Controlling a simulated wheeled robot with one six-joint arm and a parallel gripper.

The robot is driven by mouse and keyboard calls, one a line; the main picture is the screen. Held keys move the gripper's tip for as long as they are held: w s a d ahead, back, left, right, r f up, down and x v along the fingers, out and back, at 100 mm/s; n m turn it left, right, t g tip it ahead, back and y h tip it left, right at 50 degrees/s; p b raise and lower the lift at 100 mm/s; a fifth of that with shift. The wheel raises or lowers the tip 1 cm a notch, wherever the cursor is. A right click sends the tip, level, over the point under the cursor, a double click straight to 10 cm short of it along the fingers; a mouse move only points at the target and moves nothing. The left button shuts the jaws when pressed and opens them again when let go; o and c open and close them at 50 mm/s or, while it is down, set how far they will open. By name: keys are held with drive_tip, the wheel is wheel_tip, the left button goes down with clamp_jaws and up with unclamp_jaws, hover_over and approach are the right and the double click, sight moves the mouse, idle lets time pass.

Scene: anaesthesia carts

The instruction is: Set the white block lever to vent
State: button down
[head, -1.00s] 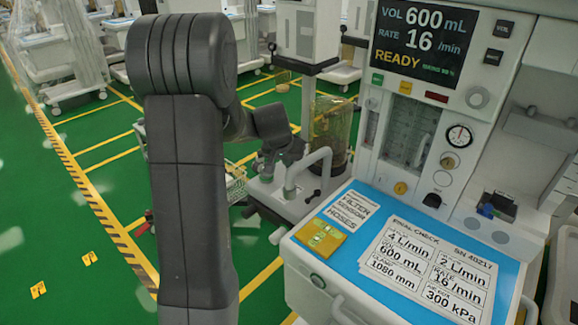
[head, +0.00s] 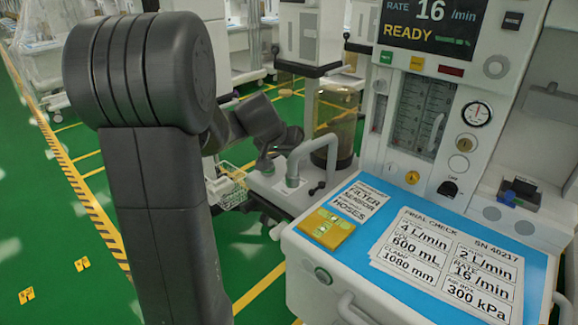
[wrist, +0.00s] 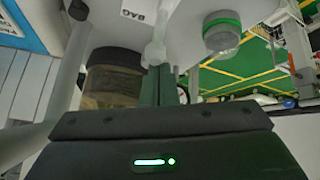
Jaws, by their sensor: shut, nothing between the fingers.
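The white block (head: 268,182) juts out from the left side of the anaesthesia machine, beneath the clear canister. In the wrist view its pale underside or face (wrist: 185,20) carries a label reading BAG, upside down. A narrow white lever-like part (wrist: 155,48) lies just beyond my gripper (wrist: 158,72). My gripper is shut with nothing between its fingers. The fingertips overlap the white part in the wrist view; I cannot tell whether they touch it. In the head view my gripper is hard to make out beside the block. I see no VENT label.
A curved white tube (head: 306,152) and the clear canister (head: 338,118) stand close to the block. A green-ringed knob (wrist: 222,32) is right of the lever in the wrist view. The blue worktop (head: 385,280) with its check sheet is at right. Green floor is open at left.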

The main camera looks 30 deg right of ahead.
drive_tip(key=shift+s+a+f+t+h+b, duration=0.2)
drive_tip(key=shift+a+h+b, duration=0.3)
drive_tip(key=shift+b, duration=1.9)
drive_tip(key=shift+s+a+f+t+h+b, duration=0.15)
drive_tip(key=shift+a+h+b, duration=0.4)
drive_tip(key=shift+b, duration=1.8)
drive_tip(key=shift+s+a+f+t+h+b, duration=0.1)
drive_tip(key=shift+a+t+h+b, duration=0.4)
drive_tip(key=shift+b, duration=1.9)
drive_tip(key=shift+a+r+g+h+b, duration=0.15)
drive_tip(key=shift+g+h+b, duration=0.1)
drive_tip(key=shift+b, duration=0.85)
drive_tip(key=shift+r, duration=0.15)
drive_tip(key=shift+w+d+f, duration=0.15)
drive_tip(key=shift+d+f, duration=0.2)
drive_tip(key=shift+d, duration=0.35)
